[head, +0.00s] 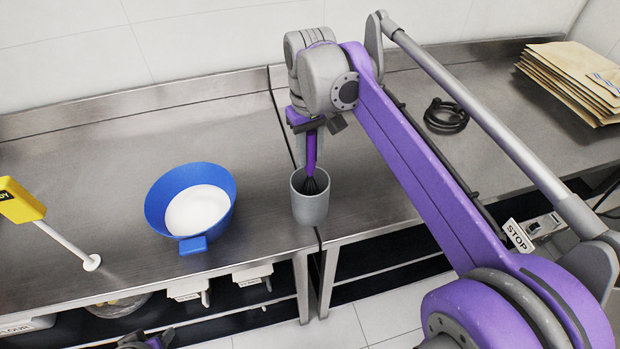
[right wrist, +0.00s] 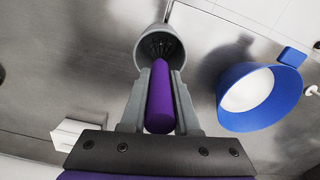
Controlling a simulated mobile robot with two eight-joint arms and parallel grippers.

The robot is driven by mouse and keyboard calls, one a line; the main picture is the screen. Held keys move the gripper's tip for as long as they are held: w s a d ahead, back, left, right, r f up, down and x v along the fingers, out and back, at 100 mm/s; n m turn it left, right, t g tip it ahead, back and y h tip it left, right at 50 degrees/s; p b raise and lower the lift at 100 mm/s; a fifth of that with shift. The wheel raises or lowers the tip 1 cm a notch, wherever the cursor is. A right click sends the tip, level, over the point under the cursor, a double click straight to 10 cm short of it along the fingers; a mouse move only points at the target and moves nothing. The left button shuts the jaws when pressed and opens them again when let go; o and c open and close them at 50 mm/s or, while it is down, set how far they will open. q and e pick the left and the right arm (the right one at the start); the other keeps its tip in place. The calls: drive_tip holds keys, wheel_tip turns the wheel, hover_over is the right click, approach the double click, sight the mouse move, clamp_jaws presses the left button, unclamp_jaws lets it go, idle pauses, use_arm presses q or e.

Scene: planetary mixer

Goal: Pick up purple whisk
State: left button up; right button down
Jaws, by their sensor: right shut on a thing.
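The purple whisk (head: 311,155) stands nearly upright with its dark wire head down inside a grey cup (head: 309,205) near the front edge of the steel counter. My right gripper (head: 308,130) is above the cup and shut on the whisk's handle. In the right wrist view, the purple handle (right wrist: 160,100) lies between the two grey fingers, and the wires are still within the mouth of the cup (right wrist: 148,48). Only a small part of what looks like my left gripper (head: 147,341) shows at the bottom edge, and its jaws cannot be made out.
A blue bowl (head: 158,205) with white contents stands left of the cup. A black coiled cable (head: 446,114) and a stack of brown envelopes (head: 575,80) lie at the right. The counter behind the bowl is clear.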

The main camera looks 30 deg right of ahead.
drive_tip(key=shift+r, duration=0.15)
use_arm(q)
drive_tip(key=r, duration=0.1)
drive_tip(key=w+r+p, duration=0.1)
drive_tip(key=r+p, duration=0.1)
drive_tip(key=shift+w+r, duration=0.35)
use_arm(e)
wheel_tip(320, 180, up, 18)
drive_tip(key=c, duration=1.4)
unclamp_jaws()
clamp_jaws()
use_arm(q)
drive_tip(key=shift+s, duration=0.15)
use_arm(e)
drive_tip(key=shift+s+f, duration=0.1)
drive_tip(key=shift+f, duration=0.1)
